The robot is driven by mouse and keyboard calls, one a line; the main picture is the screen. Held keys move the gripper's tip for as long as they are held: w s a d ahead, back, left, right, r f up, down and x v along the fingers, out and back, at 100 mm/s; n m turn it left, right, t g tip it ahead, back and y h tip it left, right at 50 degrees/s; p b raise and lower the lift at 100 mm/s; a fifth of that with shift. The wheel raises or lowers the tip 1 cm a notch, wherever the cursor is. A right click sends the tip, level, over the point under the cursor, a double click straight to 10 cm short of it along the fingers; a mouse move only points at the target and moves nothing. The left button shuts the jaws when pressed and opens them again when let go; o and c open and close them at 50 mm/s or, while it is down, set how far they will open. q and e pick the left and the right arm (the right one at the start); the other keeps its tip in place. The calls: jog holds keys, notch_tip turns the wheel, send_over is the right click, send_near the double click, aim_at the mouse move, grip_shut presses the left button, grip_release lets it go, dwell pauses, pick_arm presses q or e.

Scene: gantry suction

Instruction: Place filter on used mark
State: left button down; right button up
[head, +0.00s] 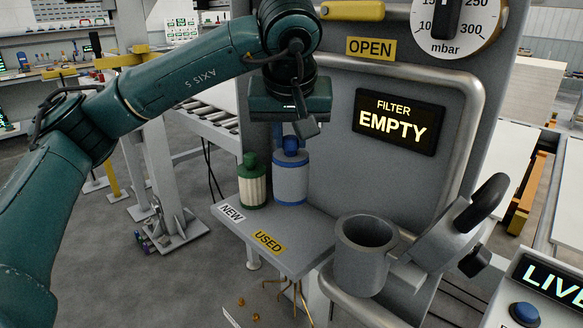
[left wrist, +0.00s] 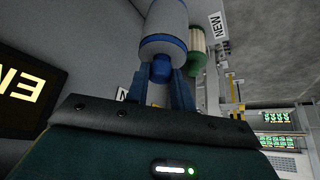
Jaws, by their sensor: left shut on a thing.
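My left gripper (head: 290,140) points down and is shut on the top knob of a grey filter with blue bands (head: 290,184). The left wrist view shows both fingers on either side of the blue knob (left wrist: 161,70), with the filter body (left wrist: 164,30) beyond. The filter is upright over the small grey shelf (head: 300,235), behind the yellow USED label (head: 268,242). I cannot tell whether its base touches the shelf. A cream filter with green ends (head: 252,188) stands to its left, behind the white NEW label (head: 231,212). My right gripper is not in view.
An open grey cup (head: 364,258) stands right of the shelf, with a dark-handled swung-open lid (head: 478,218) beside it. The panel behind carries a display (head: 400,121) reading FILTER EMPTY, and a gauge (head: 447,25). The shelf front is clear.

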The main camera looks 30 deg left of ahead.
aim_at(291, 170)
pick_arm(q)
notch_tip(291, 170, down, 2)
jog(key=shift+a+f, duration=0.1)
jog(key=shift+f, duration=0.1)
notch_tip(291, 170, down, 4)
jog(key=shift+s+r, duration=0.1)
jog(key=shift+r, duration=0.05)
jog(key=shift+w+f, duration=0.2)
jog(key=shift+f, duration=0.4)
jog(key=c, duration=1.2)
grip_release()
jog(key=shift+r, duration=0.3)
jog(key=v, duration=1.1)
jog(key=shift+s+d+r+p, duration=0.2)
jog(key=shift+r+p, duration=0.1)
